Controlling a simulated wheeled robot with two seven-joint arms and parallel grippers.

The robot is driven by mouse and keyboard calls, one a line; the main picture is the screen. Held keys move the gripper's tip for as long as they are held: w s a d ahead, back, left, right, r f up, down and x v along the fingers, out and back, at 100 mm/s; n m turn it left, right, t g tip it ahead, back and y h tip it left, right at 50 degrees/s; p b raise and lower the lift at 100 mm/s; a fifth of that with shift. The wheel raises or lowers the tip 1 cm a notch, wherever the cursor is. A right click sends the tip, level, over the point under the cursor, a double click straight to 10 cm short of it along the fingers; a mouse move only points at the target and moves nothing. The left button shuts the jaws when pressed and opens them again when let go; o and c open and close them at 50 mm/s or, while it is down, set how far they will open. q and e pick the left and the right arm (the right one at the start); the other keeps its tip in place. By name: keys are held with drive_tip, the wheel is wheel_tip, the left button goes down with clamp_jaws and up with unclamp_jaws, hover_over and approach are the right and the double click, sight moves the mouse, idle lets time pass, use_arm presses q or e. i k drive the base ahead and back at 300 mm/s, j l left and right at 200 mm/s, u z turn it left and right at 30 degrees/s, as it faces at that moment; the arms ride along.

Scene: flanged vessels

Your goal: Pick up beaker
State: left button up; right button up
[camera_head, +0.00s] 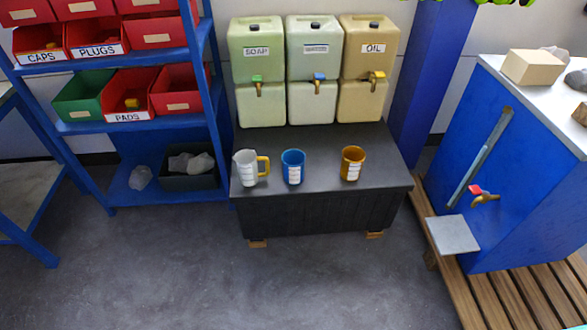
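Three beaker-like vessels stand upright in a row on a low black stand (320,205). The left one is a whitish, translucent beaker (246,171) with a yellow handle on its right side. The middle one is a blue cup (292,168) with a white label. The right one is an amber cup (352,164) with a white label. All three are apart from one another, and nothing is holding them. Neither of my grippers is in view.
Three canisters with taps stand behind the vessels: soap (257,70), an unreadable middle one (313,70) and oil (367,70). A blue shelf (205,95) with bins is left. A blue cabinet (535,170) with a tap stands right. The floor (230,285) in front is clear.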

sight(292, 160)
drive_tip(key=i+j+z, duration=0.15)
drive_tip(key=z, duration=0.65)
drive_tip(key=i+j+z, duration=0.2)
drive_tip(key=j, duration=0.4)
drive_tip(key=i+j+z, duration=0.15)
drive_tip(key=j, duration=0.45)
drive_tip(key=j+z, duration=0.2)
drive_tip(key=j, duration=0.45)
drive_tip(key=i+j+z, duration=0.15)
drive_tip(key=j, duration=0.5)
drive_tip(key=k+l, duration=0.05)
